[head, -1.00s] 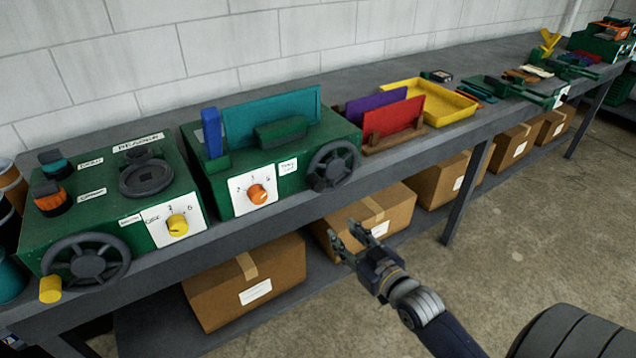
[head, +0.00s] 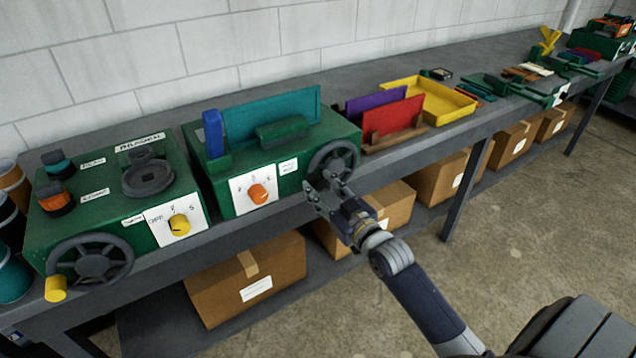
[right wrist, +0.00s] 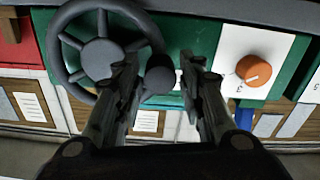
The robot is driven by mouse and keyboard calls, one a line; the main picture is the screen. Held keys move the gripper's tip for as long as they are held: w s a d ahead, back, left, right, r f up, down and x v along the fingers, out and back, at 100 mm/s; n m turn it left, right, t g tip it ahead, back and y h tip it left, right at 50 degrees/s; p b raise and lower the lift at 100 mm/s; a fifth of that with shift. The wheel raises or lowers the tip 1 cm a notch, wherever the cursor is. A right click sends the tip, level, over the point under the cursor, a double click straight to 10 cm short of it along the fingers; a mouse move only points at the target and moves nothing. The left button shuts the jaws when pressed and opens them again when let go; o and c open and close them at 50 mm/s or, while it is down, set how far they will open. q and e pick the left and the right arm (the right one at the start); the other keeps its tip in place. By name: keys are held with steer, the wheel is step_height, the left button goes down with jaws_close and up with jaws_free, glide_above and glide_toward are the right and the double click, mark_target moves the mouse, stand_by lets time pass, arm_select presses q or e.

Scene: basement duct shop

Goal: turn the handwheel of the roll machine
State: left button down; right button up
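Two green machines with handwheels stand on the bench in the head view. The right machine (head: 225,185) carries a teal sheet, and its dark handwheel (head: 333,158) is partly hidden by my right gripper (head: 323,191). In the right wrist view this handwheel (right wrist: 68,75) is at left, with its dark knob (right wrist: 160,75) between the fingertips of my open gripper (right wrist: 160,64). I cannot tell whether the fingers touch the knob. The left machine (head: 105,222) has a handwheel (head: 92,262) with a yellow knob (head: 55,289). I cannot tell which is the roll machine. My left gripper is out of view.
The right machine's orange dial (head: 257,194) is left of the gripper, and in the right wrist view it (right wrist: 254,70) is at right. Red (head: 393,119) and purple panels and a yellow tray (head: 450,101) stand right of it. Cardboard boxes (head: 248,275) fill the shelf below.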

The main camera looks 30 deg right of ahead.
steer(key=shift+w, duration=0.9)
jaws_close()
steer(key=shift+w, duration=0.1)
